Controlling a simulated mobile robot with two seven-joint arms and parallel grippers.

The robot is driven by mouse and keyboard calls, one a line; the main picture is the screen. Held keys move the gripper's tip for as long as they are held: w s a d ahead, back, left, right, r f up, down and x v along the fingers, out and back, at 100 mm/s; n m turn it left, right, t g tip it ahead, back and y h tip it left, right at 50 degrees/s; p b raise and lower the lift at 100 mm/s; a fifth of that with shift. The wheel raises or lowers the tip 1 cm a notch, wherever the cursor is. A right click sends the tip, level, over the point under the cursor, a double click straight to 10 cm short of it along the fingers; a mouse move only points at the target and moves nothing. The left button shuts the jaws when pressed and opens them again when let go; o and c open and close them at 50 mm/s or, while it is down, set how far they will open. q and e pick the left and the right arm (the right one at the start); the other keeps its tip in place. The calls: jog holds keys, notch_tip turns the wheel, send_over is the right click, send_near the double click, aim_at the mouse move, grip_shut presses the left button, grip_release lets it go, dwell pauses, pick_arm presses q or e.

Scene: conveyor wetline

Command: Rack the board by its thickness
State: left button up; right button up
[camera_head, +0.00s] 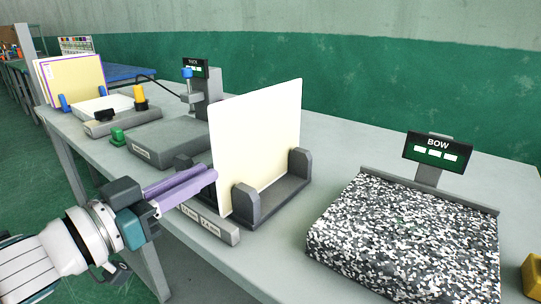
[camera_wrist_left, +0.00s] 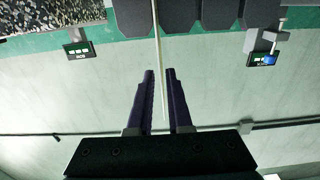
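A cream board (camera_head: 258,135) stands upright on edge in a dark grey rack (camera_head: 270,199), between its rounded posts. A label strip (camera_head: 212,225) with small markings lies along the rack's near left side. My left gripper (camera_head: 212,175), with purple fingers, is at the board's near left edge. In the left wrist view the board (camera_wrist_left: 157,45) shows edge-on as a thin line between the fingers (camera_wrist_left: 160,72), with gaps on both sides; the gripper is open around it. The board hides part of the rack behind it. My right gripper is not in view.
A speckled block (camera_head: 405,240) with a BOW display (camera_head: 438,149) stands on the right of the table. A grey gauge station (camera_head: 170,138) with a small display (camera_head: 195,68) is behind the rack. More boards (camera_head: 72,78) stand far left. A yellow object (camera_head: 532,275) is at the right edge.

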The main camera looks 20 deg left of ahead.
pick_arm(q)
jog(key=shift+s+a, duration=0.2)
jog(key=shift+s, duration=0.3)
jog(key=o, duration=0.6)
jog(key=shift+c, duration=0.2)
jog(key=v, duration=1)
jog(key=shift+p, duration=0.3)
jog(key=shift+w+r, duration=0.1)
